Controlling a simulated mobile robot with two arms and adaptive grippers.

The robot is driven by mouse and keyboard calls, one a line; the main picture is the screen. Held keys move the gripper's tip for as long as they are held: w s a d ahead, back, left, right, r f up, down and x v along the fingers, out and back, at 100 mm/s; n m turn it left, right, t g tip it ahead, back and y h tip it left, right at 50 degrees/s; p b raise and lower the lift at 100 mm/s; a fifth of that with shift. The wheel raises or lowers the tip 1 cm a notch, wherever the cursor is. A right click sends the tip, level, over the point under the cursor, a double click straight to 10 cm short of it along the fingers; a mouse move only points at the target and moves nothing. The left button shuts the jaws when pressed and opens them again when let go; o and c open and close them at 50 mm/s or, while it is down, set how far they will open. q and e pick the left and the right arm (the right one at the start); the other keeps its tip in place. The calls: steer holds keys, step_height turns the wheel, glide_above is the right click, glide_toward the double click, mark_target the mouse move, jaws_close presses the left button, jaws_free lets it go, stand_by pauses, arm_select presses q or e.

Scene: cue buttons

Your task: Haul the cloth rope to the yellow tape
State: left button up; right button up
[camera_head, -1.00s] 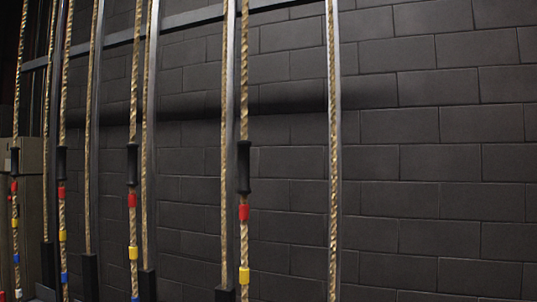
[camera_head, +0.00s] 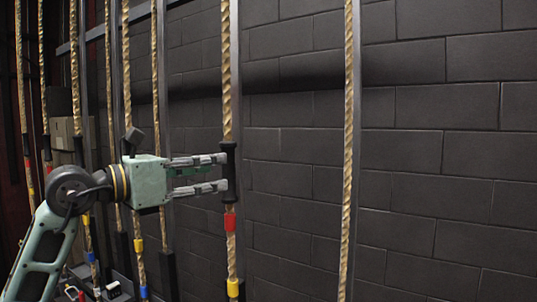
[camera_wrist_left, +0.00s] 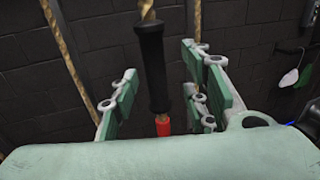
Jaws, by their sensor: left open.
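The nearest rope (camera_head: 226,80) hangs upright in the head view, with a black grip sleeve (camera_head: 229,185) around it. Below the sleeve are red tape (camera_head: 230,222) and yellow tape (camera_head: 233,288). My left gripper (camera_head: 225,172) comes in from the left, open, with its fingertips at the black sleeve. In the left wrist view the black sleeve (camera_wrist_left: 152,65) stands between the two spread fingers (camera_wrist_left: 160,95), with red tape (camera_wrist_left: 163,126) just below it. I cannot tell whether either finger touches the sleeve. My right gripper is not in view.
Another rope (camera_head: 348,150) hangs to the right, in front of the dark block wall (camera_head: 430,140). Several more ropes with sleeves and coloured tape hang at the left, close behind my left arm. The space on the right is clear.

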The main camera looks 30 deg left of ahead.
mark_target(223, 167)
arm_select(q)
steer(key=shift+a+r, duration=0.1)
steer(key=shift+r, duration=0.25)
steer(key=p+x, duration=0.2)
steer(key=x, duration=0.1)
steer(key=p+x, duration=0.2)
steer(key=x, duration=0.1)
steer(key=shift+w+a+f+p, duration=0.15)
steer(key=shift+w+a+p, duration=0.05)
steer(key=shift+w+p, duration=0.1)
steer(key=shift+w, duration=0.1)
steer(key=shift+a, duration=0.15)
steer(key=shift+c, duration=0.2)
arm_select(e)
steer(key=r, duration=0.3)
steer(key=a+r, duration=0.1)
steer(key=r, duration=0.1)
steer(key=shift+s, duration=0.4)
arm_select(q)
steer(key=shift+f, duration=0.1)
jaws_close()
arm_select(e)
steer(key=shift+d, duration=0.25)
